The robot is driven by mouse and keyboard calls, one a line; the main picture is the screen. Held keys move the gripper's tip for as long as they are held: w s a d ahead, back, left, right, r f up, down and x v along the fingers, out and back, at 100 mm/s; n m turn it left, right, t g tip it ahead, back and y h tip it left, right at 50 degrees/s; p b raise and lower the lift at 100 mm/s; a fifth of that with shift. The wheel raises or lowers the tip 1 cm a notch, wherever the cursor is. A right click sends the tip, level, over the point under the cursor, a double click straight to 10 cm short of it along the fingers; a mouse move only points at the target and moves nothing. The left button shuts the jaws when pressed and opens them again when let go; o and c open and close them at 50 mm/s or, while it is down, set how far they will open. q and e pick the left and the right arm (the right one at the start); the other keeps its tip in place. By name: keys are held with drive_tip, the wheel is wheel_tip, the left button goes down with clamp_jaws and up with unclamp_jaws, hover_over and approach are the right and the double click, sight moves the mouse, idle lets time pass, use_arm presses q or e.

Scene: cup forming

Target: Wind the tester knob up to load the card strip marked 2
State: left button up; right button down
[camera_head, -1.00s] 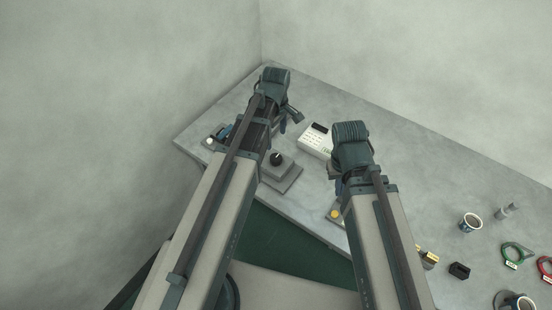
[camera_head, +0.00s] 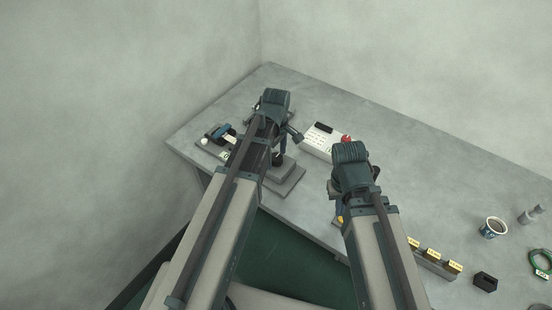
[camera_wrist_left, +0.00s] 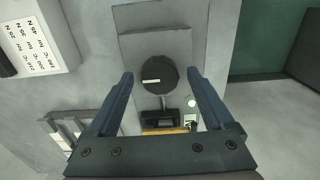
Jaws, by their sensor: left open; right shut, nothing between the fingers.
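The tester is a grey stepped block (camera_head: 288,177) with a round black knob, mostly hidden behind my left gripper in the head view. In the left wrist view the knob (camera_wrist_left: 158,68) shows a white pointer line towards the left. My left gripper (camera_head: 281,152) is open above the tester, its two blue fingers either side of the knob with gaps; contact cannot be seen. Below the knob in the wrist view is a black clamp-like part (camera_wrist_left: 158,116) with an orange strip (camera_wrist_left: 165,131) near it. No strip marked 2 is readable. My right gripper (camera_head: 340,198) is shut, empty, its fingertips largely hidden.
A white box with a dark display (camera_head: 318,140) stands behind the tester, a red knob beside it. A blue device (camera_head: 220,131) sits at the left edge. Yellow-topped blocks (camera_head: 432,253), a black block (camera_head: 485,282) and a cup (camera_head: 493,228) lie right.

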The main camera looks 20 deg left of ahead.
use_arm(q)
clamp_jaws()
idle(0.4)
drive_tip(key=m, duration=0.4)
drive_tip(key=shift+m, duration=0.4)
drive_tip(key=m, duration=1)
drive_tip(key=shift+m, duration=3)
